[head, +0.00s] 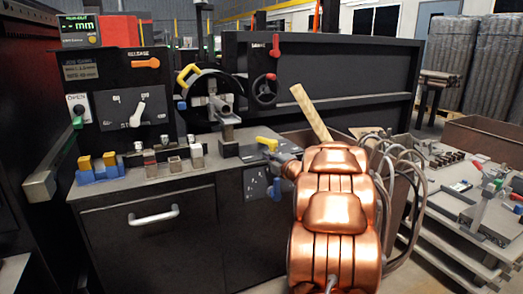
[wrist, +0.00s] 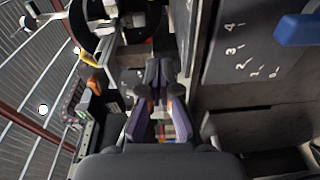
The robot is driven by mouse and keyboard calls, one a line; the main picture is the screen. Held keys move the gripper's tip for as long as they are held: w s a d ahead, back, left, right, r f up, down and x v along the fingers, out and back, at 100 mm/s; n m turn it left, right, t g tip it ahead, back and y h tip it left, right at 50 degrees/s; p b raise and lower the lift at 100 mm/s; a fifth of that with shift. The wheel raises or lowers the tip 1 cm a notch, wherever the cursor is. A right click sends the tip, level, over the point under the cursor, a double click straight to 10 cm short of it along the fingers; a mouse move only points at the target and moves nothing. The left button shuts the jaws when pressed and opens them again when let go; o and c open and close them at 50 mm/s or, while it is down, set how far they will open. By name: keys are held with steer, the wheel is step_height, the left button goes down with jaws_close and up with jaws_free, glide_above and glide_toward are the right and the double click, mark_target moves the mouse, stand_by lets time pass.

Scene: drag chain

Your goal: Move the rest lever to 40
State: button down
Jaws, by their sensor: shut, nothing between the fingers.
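A dark panel (head: 257,184) with white marks and a blue lever (head: 274,190) is on the right part of the cabinet front. In the wrist view the panel (wrist: 240,62) shows numerals on an arc, and the blue lever (wrist: 298,30) is at the top right. No label shows which lever is the rest lever. My gripper (wrist: 160,72) is shut and empty, left of the panel and apart from the blue lever. In the head view my copper arm hides much of the area right of the panel.
A yellow lever (head: 267,143) sits above the panel. A white lever (head: 137,115) is on the left dial, with an orange lever (head: 146,62) above. A handwheel (head: 265,90) and a wooden strip (head: 311,112) stand behind. Crates and loose parts lie right.

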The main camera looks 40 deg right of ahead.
mark_target(258, 155)
steer(key=shift+n+t+y, duration=0.3)
steer(key=shift+n+y, duration=0.1)
steer(key=w, duration=0.3)
steer(key=w+d+b, duration=0.1)
steer(key=w, duration=0.2)
steer(key=w+b, duration=0.1)
steer(key=w, duration=0.1)
steer(key=shift+w+d+f, duration=0.15)
steer(key=shift+w+d, duration=0.25)
steer(key=shift+w+d+b, duration=0.2)
steer(key=shift+d+b, duration=0.05)
steer(key=shift+d, duration=0.35)
steer(key=shift+w+d+b, duration=0.15)
steer(key=shift+d+b, duration=0.05)
steer(key=shift+d, duration=0.35)
steer(key=shift+w+d, duration=0.1)
steer(key=shift+d, duration=0.8)
steer(key=shift+d+h+b, duration=0.15)
steer(key=shift+h+b, duration=0.15)
steer(key=shift+b, duration=0.1)
